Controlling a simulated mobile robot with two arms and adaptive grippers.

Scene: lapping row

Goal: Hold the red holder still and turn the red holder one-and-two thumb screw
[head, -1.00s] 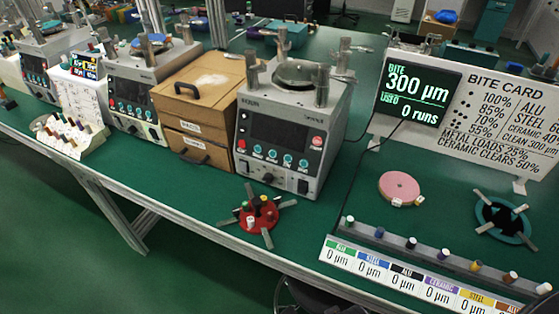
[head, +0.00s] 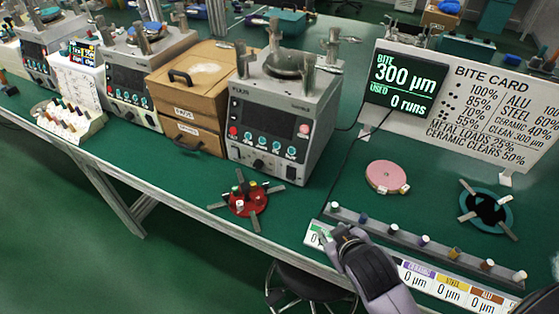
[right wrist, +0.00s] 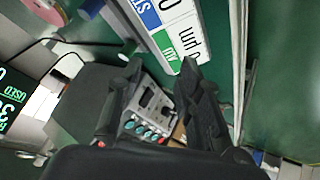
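The red holder (head: 242,209) lies on the green bench in front of the grey lapping machine. Grey bars stick out around it and several small coloured pieces stand on it. Its thumb screws are too small to tell apart. My right gripper (head: 346,233) is over the front of the bench, right of the red holder and apart from it, by the label strip. In the right wrist view its two black fingers (right wrist: 160,78) stand apart with nothing between them. The red holder cannot be made out in that view. My left gripper is not in view.
The grey lapping machine (head: 270,120) stands behind the holder, with wooden drawers (head: 190,95) to its left. A rail (head: 400,240) with several coloured pegs, a pink disc (head: 386,176) and a teal holder (head: 486,211) lie to the right. A stool (head: 300,283) stands below the bench edge.

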